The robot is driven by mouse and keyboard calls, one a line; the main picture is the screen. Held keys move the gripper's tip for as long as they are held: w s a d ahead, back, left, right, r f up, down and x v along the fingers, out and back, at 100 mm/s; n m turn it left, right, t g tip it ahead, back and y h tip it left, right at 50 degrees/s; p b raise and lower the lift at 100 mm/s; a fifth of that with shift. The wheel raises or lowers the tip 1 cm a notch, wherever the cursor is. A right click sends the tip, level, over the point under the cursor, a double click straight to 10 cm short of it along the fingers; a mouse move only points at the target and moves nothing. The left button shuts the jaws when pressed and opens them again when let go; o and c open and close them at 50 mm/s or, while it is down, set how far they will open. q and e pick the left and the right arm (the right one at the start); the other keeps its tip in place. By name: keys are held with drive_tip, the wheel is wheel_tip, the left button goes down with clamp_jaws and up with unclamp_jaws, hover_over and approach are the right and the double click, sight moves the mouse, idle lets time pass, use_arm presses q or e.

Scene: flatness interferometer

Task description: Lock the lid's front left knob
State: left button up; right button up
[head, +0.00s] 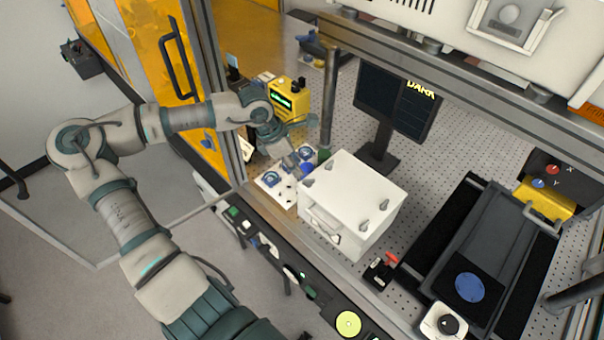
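A white box with a flat white lid (352,189) stands at the middle of the perforated bench. Small grey knobs sit near the lid's corners. The front left knob (309,182) is on the corner nearest the small white board, and a front right knob (362,225) is on the near right. The knobs are too small to read whether they are locked. My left gripper (290,146) is behind and left of the box, above the white board and apart from the lid. Its fingers are small and blend with the parts behind them. My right gripper is out of view.
A white board (278,186) with blue parts lies left of the box. A dark post (329,95) and a monitor (397,100) stand behind it. A yellow instrument (289,97) is near my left wrist. A black stage (486,250) lies right. A control rail (262,243) runs along the front.

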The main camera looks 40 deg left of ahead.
sight(307, 180)
use_arm(q)
drive_tip(key=d+f, duration=0.1)
drive_tip(key=f, duration=0.1)
drive_tip(key=w+d+f, duration=0.1)
drive_tip(key=d, duration=0.1)
drive_tip(key=shift+d+f, duration=0.15)
drive_tip(key=shift+f, duration=0.2)
drive_tip(key=shift+w+d+f, duration=0.2)
drive_tip(key=shift+d+f, duration=0.05)
drive_tip(key=shift+f, duration=0.2)
drive_tip(key=shift+w+a+f, duration=0.1)
drive_tip(key=shift+a+f, duration=0.1)
drive_tip(key=shift+a, duration=0.25)
drive_tip(key=shift+a+f, duration=0.15)
drive_tip(key=shift+a, duration=0.55)
drive_tip(key=shift+c, duration=0.7)
drive_tip(key=c, duration=0.4)
drive_tip(key=shift+s+d+r, duration=0.2)
drive_tip(key=shift+d, duration=0.4)
clamp_jaws()
drive_tip(key=shift+w+a, duration=0.1)
drive_tip(key=shift+a, duration=0.1)
